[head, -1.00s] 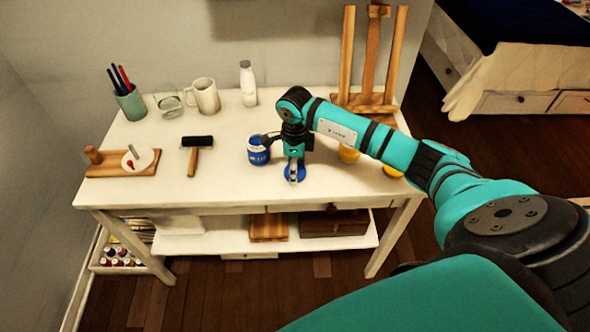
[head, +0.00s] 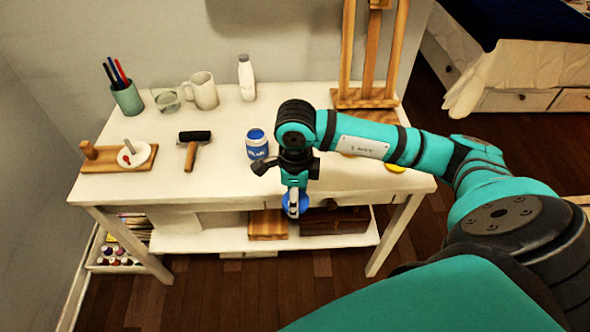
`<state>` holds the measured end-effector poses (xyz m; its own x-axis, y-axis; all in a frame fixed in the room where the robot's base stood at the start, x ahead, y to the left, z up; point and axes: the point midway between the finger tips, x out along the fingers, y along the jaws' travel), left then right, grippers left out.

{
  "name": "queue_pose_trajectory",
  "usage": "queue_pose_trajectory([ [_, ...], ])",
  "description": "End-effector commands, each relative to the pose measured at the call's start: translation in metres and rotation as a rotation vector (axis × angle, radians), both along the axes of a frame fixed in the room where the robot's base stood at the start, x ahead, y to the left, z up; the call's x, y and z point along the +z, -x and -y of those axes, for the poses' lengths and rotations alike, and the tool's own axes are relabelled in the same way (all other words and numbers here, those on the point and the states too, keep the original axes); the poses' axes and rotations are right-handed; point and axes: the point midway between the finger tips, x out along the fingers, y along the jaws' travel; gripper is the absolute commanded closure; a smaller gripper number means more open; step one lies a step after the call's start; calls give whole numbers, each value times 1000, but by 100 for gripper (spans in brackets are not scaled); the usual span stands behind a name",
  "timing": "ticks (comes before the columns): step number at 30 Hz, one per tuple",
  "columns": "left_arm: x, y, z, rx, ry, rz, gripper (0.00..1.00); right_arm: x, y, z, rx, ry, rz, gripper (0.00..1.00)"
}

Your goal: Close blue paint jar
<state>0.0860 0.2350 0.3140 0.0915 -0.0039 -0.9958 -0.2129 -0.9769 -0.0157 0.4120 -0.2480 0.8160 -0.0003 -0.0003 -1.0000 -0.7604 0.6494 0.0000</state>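The blue paint jar (head: 257,150) stands upright on the white table, left of my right arm. Its top shows blue paint inside the rim, with no lid on it. My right gripper (head: 294,210) points down and is shut on the round blue lid (head: 304,201). It holds the lid in front of and to the right of the jar, over the table's front edge in the picture. The fingers hide part of the lid. My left gripper is not in view.
Yellow items (head: 394,168) lie behind my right arm. A wooden easel (head: 368,60) stands at the back. The table's left front is clear.

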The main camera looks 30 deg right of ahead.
Motion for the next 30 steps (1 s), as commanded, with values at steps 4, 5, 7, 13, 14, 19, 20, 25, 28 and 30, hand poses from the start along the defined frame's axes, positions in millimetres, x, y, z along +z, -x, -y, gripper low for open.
queue_pose_trajectory([
  [4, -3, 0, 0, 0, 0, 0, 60, 1, 13, -9, 0, 1, -1, 56],
  [5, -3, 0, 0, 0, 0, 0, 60, 1, 15, -10, 1, 0, 0, 56],
  [7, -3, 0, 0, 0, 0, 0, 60, 2, 17, -11, 0, 0, 0, 56],
  [13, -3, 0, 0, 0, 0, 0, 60, 2, 18, -12, -1, 0, 0, 56],
  [14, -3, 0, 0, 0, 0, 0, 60, 2, 18, -12, -1, 0, 0, 56],
  [19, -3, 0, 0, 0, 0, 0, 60, 2, 17, -12, 2, 0, 0, 56],
  [20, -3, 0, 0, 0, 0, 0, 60, 3, 17, -12, 8, 0, 0, 56],
  [25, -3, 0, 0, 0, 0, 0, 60, 11, 16, -19, 211, -6, 7, 56],
  [28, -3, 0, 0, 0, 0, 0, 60, 22, 16, -27, 490, -10, 13, 56],
  [30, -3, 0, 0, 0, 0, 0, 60, 31, 17, -33, 733, -12, 17, 56],
])
